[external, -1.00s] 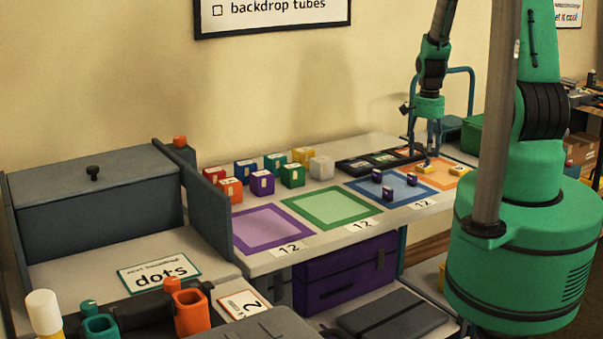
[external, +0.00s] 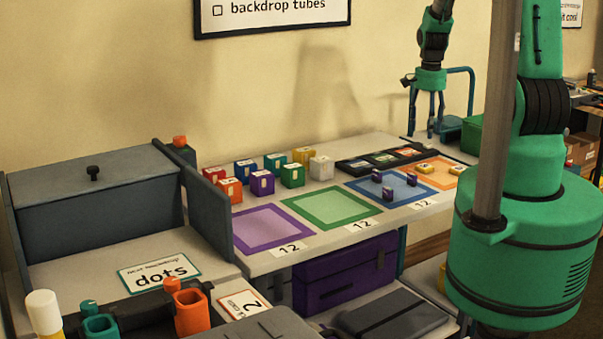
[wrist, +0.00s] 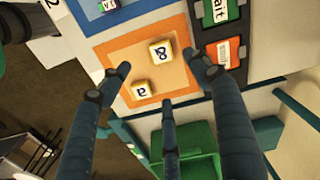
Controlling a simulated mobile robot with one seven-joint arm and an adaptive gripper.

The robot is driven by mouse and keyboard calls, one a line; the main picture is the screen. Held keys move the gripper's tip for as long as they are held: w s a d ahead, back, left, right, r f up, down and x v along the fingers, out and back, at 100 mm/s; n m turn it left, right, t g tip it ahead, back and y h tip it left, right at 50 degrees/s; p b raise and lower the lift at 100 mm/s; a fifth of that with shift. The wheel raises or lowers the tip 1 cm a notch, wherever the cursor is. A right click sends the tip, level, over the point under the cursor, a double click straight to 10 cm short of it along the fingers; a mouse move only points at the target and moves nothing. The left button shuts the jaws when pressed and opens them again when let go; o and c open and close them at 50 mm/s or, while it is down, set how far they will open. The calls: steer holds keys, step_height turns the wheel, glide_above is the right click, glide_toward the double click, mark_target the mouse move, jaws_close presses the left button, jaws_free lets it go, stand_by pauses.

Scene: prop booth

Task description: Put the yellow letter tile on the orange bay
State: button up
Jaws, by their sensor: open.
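The orange bay (external: 442,182) is a square marked at the right end of the counter. Two yellow letter tiles rest apart on it, one at the left (external: 425,168) and one at the right (external: 459,170). In the wrist view, one tile (wrist: 161,53) shows a character like "8" or "g" and the other (wrist: 141,88) shows "a"; both lie inside the orange border (wrist: 119,56). My gripper (external: 431,134) is open and empty above the counter, clear of both tiles. Its three fingers (wrist: 160,73) show spread in the wrist view.
The blue bay (external: 392,200) holds several small purple tiles. The green bay (external: 332,207) and purple bay (external: 270,228) are empty. A dark tray (external: 380,160) with coloured cards lies behind the bays. Several coloured blocks (external: 262,183) stand at the back left.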

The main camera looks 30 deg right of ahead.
stand_by(0.3)
steer(key=s+a+r+n+t, duration=0.1)
steer(key=s+a+r+n, duration=0.15)
steer(key=a+r, duration=0.65)
steer(key=s+a+r+n+t, duration=0.2)
steer(key=a+r+n, duration=0.15)
steer(key=r, duration=1.15)
steer(key=s+a+r+n+t, duration=0.1)
steer(key=s+a+r+n, duration=0.2)
steer(key=s+a+r, duration=0.3)
steer(key=s+a+r+n+t, duration=0.1)
steer(key=s+a+r+n, duration=0.3)
steer(key=s, duration=0.9)
step_height(320, 180, up, 3)
steer(key=a, duration=0.2)
steer(key=shift+s+a+r+t, duration=0.15)
steer(key=shift+s+a+t, duration=0.15)
steer(key=shift+a, duration=0.05)
steer(key=shift+f+b, duration=1.1)
steer(key=shift+f, duration=0.05)
steer(key=shift+r, duration=0.1)
